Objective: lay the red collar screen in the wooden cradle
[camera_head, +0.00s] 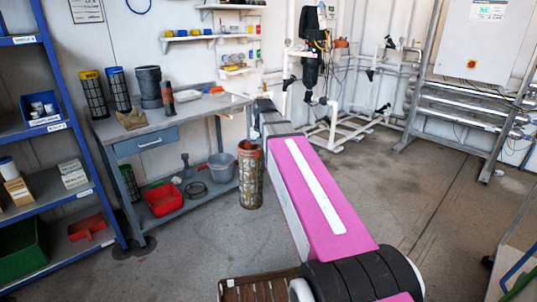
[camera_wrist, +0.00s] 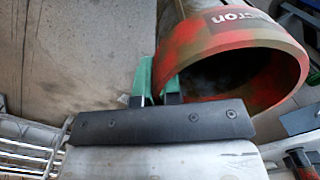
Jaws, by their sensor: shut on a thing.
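The red collar screen (camera_head: 250,180) hangs roughly upright in front of the bench's right end, its rusty mesh body below a red collar. I cannot tell its height above the floor. In the wrist view its red rim (camera_wrist: 262,88) and open mouth fill the upper right. My gripper (camera_wrist: 158,78) has its green fingertips shut on the collar's wall at the left of the rim. In the head view my pink arm reaches towards the screen and the fingers are hidden. The wooden cradle (camera_head: 131,119), a small notched block, stands empty on the bench's left part.
A blue shelf rack (camera_head: 62,125) stands left. A slatted wooden thing (camera_head: 262,290) lies below.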

